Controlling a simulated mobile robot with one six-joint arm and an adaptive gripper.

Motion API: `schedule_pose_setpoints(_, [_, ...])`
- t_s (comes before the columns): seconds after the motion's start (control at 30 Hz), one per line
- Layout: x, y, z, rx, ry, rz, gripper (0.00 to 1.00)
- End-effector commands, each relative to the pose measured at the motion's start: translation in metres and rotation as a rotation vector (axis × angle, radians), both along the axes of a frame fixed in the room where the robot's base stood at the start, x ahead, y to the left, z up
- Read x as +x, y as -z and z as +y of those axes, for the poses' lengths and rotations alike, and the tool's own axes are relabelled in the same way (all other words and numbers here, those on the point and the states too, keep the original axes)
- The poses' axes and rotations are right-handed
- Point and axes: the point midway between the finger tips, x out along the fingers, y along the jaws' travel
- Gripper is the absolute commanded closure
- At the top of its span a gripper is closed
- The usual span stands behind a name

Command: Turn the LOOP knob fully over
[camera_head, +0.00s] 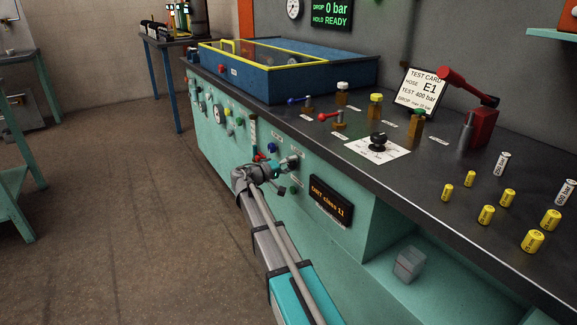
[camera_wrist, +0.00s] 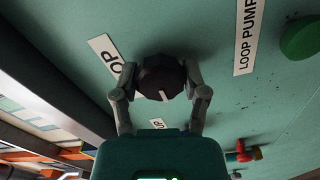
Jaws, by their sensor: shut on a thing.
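The LOOP knob (camera_wrist: 160,78) is a dark, many-sided knob with a pale mark on its face, on the green front panel. In the wrist view my gripper (camera_wrist: 161,92) has one finger on each side of it and is shut on it. A white label (camera_wrist: 107,58) ending in "OP" is beside the knob, partly hidden. In the head view my gripper (camera_head: 285,163) is at the front panel, below the bench top; the knob is hard to make out there among the gripper's parts.
A "LOOP PUMP" label (camera_wrist: 246,36) and a green button (camera_wrist: 300,40) are to the right in the wrist view. A red fitting (camera_wrist: 242,153) is low on the right. A lit display (camera_head: 330,202) sits right of my gripper in the head view. The floor at left is clear.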

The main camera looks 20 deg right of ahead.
Motion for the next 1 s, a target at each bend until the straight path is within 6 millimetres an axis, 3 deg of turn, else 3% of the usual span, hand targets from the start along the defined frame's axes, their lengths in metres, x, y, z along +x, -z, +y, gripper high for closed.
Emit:
schedule_pose_setpoints(0.23, [-0.0033,0.0009,-0.0008,0.004,0.008,0.000,0.90])
schedule_pose_setpoints(0.27, [-0.0032,0.0008,-0.0007,0.003,0.007,0.000,0.37])
schedule_pose_setpoints(0.43, [-0.0018,0.0005,-0.0002,0.001,0.005,0.000,0.08])
schedule_pose_setpoints(1.0, [-0.0011,0.0000,0.0062,0.000,-0.001,0.001,0.08])
